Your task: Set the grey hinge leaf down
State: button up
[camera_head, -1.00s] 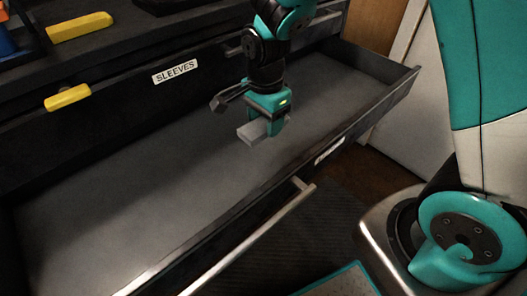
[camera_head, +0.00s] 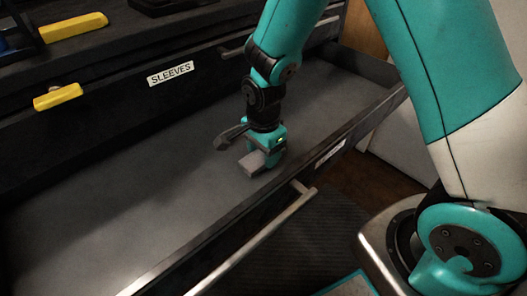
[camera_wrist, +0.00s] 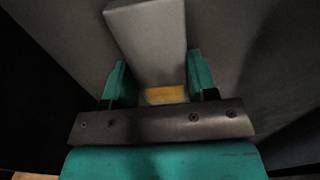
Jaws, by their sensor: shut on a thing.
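My gripper (camera_head: 262,160) is inside the open drawer (camera_head: 120,215), low over its bare grey floor. It is shut on the grey hinge leaf (camera_head: 253,163), a flat block that sticks out from the jaws toward the left of the head view. In the wrist view the leaf (camera_wrist: 148,35) stands between the two teal fingers (camera_wrist: 160,85), with a yellow patch at its near end. I cannot tell whether the leaf touches the drawer floor.
The drawer's front wall with its handle (camera_head: 255,240) runs close to the right of my gripper. A closed drawer front labelled SLEEVES (camera_head: 170,73) is behind. A yellow block (camera_head: 58,96) sits on a ledge and a yellow bar (camera_head: 73,27) above. The drawer floor at left is clear.

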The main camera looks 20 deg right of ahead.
jog(key=o, duration=1.2)
jog(key=shift+f, duration=0.1)
notch_tip(320, 180, up, 12)
jog(key=p, duration=0.4)
jog(key=s+a+r+n+y, duration=0.2)
jog(key=s+r+n, duration=0.5)
jog(key=s+n, duration=0.2)
jog(key=s+a+r+n+y, duration=0.2)
jog(key=s+r+n, duration=0.4)
jog(key=s+n, duration=0.3)
jog(key=n, duration=0.3)
jog(key=shift+s+a+r+n, duration=0.3)
jog(key=shift+s+a+r, duration=0.05)
jog(key=shift+a+r, duration=0.05)
